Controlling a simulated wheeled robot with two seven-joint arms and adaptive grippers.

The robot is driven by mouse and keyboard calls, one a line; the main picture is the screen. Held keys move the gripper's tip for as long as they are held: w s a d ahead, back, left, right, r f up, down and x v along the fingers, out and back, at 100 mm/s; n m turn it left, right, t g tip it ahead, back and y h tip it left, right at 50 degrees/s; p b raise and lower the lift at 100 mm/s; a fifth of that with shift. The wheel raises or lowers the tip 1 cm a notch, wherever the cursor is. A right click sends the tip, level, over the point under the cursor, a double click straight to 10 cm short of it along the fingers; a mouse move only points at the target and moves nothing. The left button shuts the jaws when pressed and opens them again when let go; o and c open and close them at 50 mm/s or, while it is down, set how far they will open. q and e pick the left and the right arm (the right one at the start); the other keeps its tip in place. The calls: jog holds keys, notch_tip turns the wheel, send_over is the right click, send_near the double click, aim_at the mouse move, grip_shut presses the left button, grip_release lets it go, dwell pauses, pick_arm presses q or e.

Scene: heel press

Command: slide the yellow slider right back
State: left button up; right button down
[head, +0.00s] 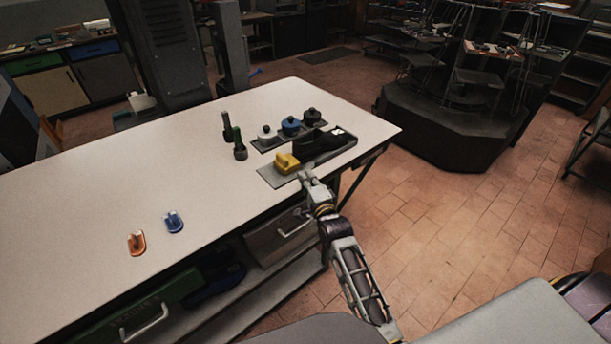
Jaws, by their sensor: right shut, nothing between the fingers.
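The yellow slider (287,162) sits on a dark grey track plate (268,176) near the right front edge of the white table. It is toward the middle of the plate, with bare plate to its left and some dark track to its right. My right gripper (305,177) is shut and empty, just right of and in front of the slider, low over the plate. I cannot tell whether its fingertips touch the slider. My left gripper is not in view.
Behind the slider stand a white knob (266,133), a blue knob (291,125) and a black knob (312,116). An orange piece (136,242) and a blue piece (173,222) lie at the left. The table (120,190) between is clear.

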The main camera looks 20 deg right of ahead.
aim_at(297, 161)
jog(key=shift+w+p, duration=0.55)
jog(key=shift+w, duration=4.1)
jog(key=shift+a, duration=0.1)
